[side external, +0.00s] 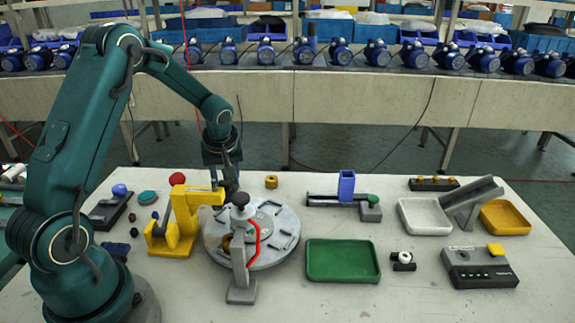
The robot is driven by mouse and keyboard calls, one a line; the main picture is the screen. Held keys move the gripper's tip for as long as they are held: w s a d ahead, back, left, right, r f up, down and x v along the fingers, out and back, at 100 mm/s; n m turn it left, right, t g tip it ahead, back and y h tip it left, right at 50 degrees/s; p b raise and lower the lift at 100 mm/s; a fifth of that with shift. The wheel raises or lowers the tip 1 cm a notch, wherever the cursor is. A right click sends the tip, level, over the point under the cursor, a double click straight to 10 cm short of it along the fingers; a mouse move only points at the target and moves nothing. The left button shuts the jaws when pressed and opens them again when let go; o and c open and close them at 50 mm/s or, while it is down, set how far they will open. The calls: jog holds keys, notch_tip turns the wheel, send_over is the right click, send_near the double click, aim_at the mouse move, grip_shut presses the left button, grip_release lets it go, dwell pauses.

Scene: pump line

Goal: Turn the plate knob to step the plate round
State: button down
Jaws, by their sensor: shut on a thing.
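The round grey plate (284,236) lies on the table in the middle, with several slots and dark pieces on its top. A grey knob (240,199) with a rounded top shows above the plate's left part. My gripper (231,190) points down at this knob, its dark fingers close together at the knob's upper left side. The jaws are shut on the knob, though the contact is small and partly hidden. A grey upright stand (240,272) with a red curved strip (256,238) stands in front and covers part of the plate.
A yellow lever press (180,235) stands close left of the plate. A green tray (342,262) lies close right. A blue-towered feeder (346,187) and a brass ring (271,182) are behind. A grey control box (478,268) is at far right.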

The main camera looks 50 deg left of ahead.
jog(key=n+g, duration=0.1)
jog(key=n, duration=0.4)
jog(key=shift+w+g+y, duration=0.2)
jog(key=shift+g+y, duration=0.1)
jog(key=shift+g, duration=0.1)
dwell(0.4)
jog(key=shift+c, duration=2.1)
grip_release()
jog(key=shift+v, duration=2.6)
